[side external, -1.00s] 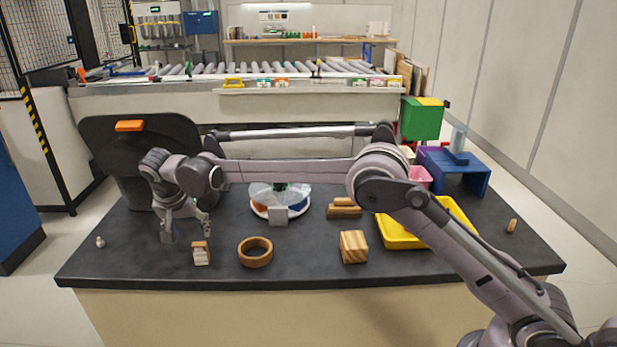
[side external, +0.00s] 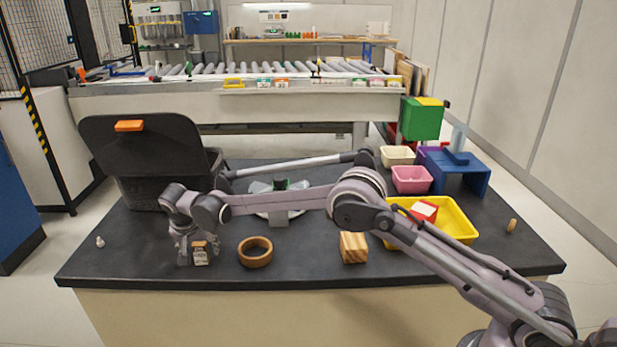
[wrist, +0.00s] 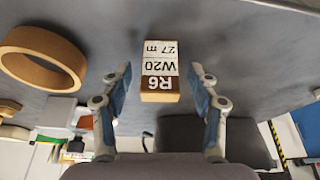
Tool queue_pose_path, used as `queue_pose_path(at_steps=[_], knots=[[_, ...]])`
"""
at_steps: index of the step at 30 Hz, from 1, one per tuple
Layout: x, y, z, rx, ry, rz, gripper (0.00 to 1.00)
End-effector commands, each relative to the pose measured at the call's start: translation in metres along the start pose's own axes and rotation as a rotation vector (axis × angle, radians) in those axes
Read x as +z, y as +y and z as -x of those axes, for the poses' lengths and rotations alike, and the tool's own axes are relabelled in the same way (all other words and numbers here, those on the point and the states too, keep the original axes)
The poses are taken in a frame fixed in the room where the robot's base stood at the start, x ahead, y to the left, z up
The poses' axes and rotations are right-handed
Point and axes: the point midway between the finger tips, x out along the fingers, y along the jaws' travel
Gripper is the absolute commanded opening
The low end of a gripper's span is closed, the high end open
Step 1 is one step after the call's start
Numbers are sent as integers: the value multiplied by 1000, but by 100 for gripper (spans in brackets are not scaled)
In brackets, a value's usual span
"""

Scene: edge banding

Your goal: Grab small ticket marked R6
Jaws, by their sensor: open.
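The small ticket marked R6 (wrist: 160,70) is a block with a white label and a brown end. In the wrist view its label reads R6, W20 and 27 m, upside down. It lies between the two blue-padded fingers of my gripper (wrist: 159,98), with a gap on each side. In the side view the ticket (side external: 200,254) sits on the dark table near the front left. My gripper (side external: 197,250) is open and points down around it. Part of the ticket's surroundings is hidden by the fingers there.
A wooden ring (side external: 255,252) stands just right of the ticket, and a striped wooden block (side external: 353,247) is further right. A black bin (side external: 150,165) stands behind my gripper. A yellow tray (side external: 462,222) is at the right. The table's front edge is close.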

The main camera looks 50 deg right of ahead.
Motion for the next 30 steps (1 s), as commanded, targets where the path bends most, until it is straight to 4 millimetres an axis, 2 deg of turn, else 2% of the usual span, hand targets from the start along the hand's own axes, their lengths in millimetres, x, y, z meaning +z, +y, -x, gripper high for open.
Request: queue_pose_path(at_steps=[3,8,22,26,30], knots=[[0,0,0,0,0,0,60],[0,0,0,0,0,0,14],[-1,0,4,0,0,0,14],[-6,0,14,0,0,0,14],[-14,0,36,0,0,0,14]])
